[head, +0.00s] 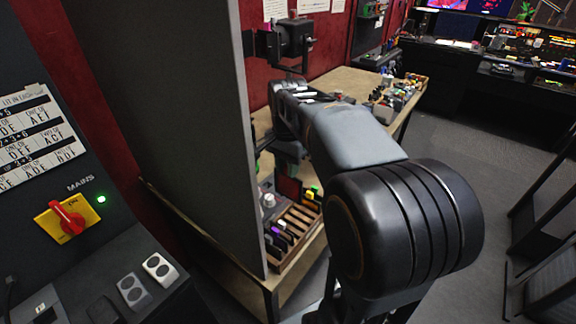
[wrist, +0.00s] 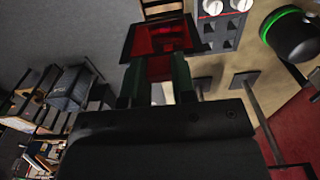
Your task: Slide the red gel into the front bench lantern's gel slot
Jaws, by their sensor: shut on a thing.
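The red gel (wrist: 158,40), a dark-framed translucent red sheet, is held by its tab between the green fingers of my gripper (wrist: 158,72) in the wrist view. In the head view my gripper (head: 290,168) is partly hidden by my arm, above the bench, and the gel (head: 288,187) shows as a dark red patch below it. A black lantern (head: 295,38) on a stand is at the back of the bench. A black round lamp with a green ring (wrist: 291,36) is at the right of the wrist view, apart from the gel. I cannot tell which lantern is the front one, and no gel slot shows clearly.
A wooden slotted rack (head: 297,238) with several coloured gels stands on the bench (head: 262,284). A tall grey panel (head: 170,120) blocks the bench's left side. Thin stands (wrist: 243,82) rise near the gripper. Clutter (head: 395,100) covers the bench's far end.

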